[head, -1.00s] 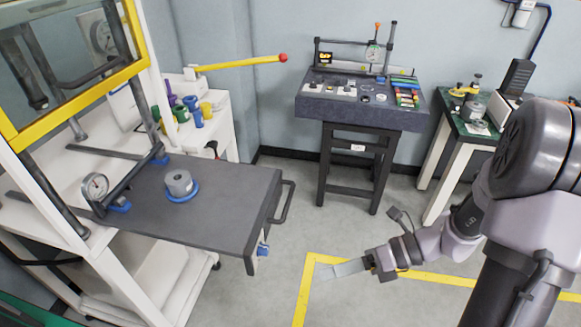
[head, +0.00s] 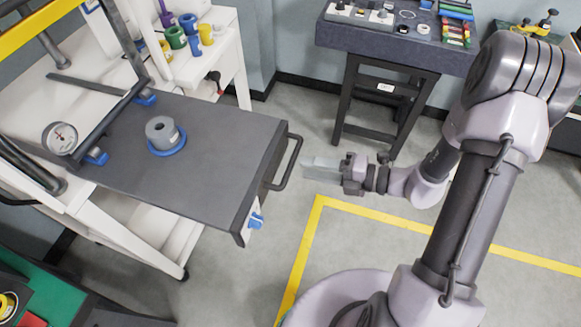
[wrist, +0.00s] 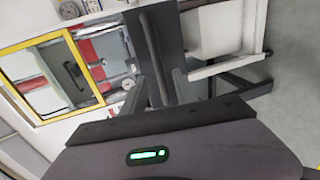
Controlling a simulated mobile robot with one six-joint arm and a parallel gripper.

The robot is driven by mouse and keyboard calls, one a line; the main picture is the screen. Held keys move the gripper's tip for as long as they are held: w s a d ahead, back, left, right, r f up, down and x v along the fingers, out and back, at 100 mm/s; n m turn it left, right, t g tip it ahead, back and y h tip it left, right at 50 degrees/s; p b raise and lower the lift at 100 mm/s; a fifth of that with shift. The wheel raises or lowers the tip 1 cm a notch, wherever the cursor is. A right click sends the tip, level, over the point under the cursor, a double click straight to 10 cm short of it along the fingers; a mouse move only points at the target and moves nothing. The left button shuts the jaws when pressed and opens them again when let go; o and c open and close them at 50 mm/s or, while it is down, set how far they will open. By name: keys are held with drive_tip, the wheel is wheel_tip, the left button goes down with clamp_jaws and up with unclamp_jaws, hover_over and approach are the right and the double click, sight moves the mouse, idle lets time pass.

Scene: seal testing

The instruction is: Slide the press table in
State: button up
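The press table (head: 215,190) is a dark grey slab drawn out of the white press frame to the right. Its dark bar handle (head: 290,163) is on the right end. A grey ring-shaped part (head: 162,133) stands on a blue ring (head: 168,150) on the slab. I see no grip on the handle.
A round gauge (head: 60,138) sits at the slab's left. A white shelf with coloured cylinders (head: 185,35) is behind. A dark bench (head: 395,40) stands at the back. Yellow floor tape (head: 380,222) and open floor lie right of the slab.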

sight(290, 163)
drive_tip(key=b+x, duration=0.1)
drive_tip(key=x, duration=0.5)
drive_tip(key=shift+r, duration=0.1)
clamp_jaws()
idle(1.2)
